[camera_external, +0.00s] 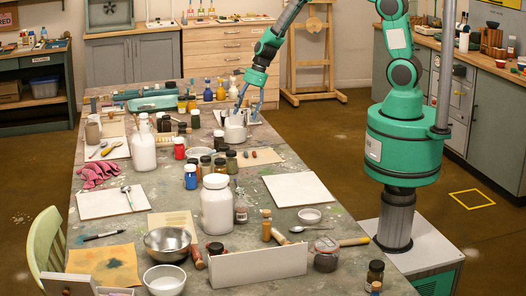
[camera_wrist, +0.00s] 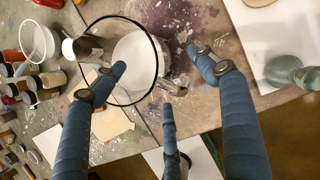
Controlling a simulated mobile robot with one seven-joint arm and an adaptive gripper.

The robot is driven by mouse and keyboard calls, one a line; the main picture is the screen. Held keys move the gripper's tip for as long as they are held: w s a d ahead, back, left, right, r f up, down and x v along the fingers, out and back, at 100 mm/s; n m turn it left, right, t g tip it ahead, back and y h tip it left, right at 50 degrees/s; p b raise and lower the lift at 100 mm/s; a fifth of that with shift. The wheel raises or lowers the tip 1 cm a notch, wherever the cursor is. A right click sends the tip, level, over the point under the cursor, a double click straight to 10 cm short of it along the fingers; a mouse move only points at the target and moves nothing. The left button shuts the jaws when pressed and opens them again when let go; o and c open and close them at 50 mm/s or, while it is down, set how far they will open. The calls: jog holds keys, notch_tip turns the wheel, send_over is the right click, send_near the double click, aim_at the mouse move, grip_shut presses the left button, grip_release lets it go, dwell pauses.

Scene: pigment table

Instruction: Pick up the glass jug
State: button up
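A clear round vessel with a dark rim and a pale inside, which looks like the glass jug (camera_wrist: 138,50), stands upright on the table in the wrist view. A clear glassy part, perhaps its handle, shows at its lower right. In the external view the jug (camera_external: 235,132) looks whitish, near the far right table edge. My gripper (camera_external: 250,106) points down just above it. In the wrist view my gripper (camera_wrist: 156,66) has its blue fingers spread apart. One fingertip overlaps the rim; the others are right of and below it. I cannot tell whether any finger touches the glass.
Paint bottles and small jars crowd the table (camera_external: 270,190) left of the jug. A large white jar (camera_external: 216,205) and a white bottle (camera_external: 143,148) stand nearer the camera. A green glass bottle (camera_wrist: 288,72) is at the wrist view's right. White sheets lie about.

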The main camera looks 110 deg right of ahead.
jog(key=o, duration=0.5)
jog(key=shift+c, duration=0.2)
jog(key=p+v, duration=0.4)
jog(key=v, duration=0.9)
jog(key=shift+s+r, duration=0.15)
jog(key=shift+r, duration=0.25)
